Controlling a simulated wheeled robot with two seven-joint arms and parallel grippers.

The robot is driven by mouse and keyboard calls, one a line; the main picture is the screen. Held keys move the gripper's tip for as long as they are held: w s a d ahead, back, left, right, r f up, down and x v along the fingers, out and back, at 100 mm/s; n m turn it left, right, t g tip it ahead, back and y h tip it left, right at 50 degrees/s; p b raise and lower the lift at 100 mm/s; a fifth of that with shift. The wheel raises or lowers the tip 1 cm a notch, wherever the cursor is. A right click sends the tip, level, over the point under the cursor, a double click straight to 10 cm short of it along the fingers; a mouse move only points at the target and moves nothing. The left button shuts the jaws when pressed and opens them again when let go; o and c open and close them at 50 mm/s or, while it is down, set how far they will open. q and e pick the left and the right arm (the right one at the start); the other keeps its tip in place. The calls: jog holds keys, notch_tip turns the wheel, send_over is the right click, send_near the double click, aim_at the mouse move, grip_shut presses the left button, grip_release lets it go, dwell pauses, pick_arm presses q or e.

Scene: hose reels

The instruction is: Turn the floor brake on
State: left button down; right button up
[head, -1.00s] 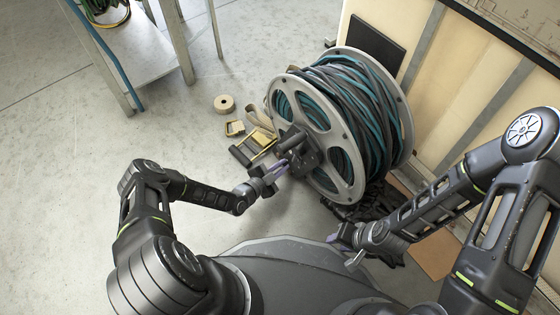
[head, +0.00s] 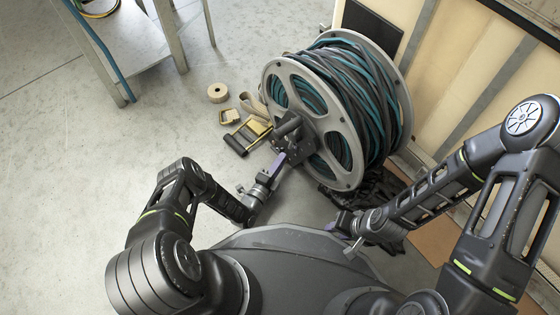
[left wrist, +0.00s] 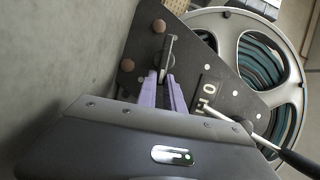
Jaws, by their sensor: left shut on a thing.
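The hose reel (head: 338,110) has grey flanges and teal and black hose. At its near side is a dark bracket plate, which shows in the left wrist view (left wrist: 205,75) with white marks that look like I and O. A small grey metal lever (left wrist: 168,50) stands on this plate. My left gripper (head: 279,163) is at the bracket; its purple fingers (left wrist: 166,84) are shut on the lever's near end. The fingers hide part of the lever.
A black-handled rod (left wrist: 285,150) lies across the right of the left wrist view. A tape roll (head: 217,92) and yellow ratchet straps (head: 250,132) lie on the floor left of the reel. A metal table (head: 130,45) stands at the upper left. A panelled wall is behind the reel.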

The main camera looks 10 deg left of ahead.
pick_arm(q)
jog(key=shift+f+m, duration=0.2)
jog(key=shift+m, duration=0.3)
jog(key=c, duration=1.5)
grip_release()
jog(key=shift+o, duration=0.2)
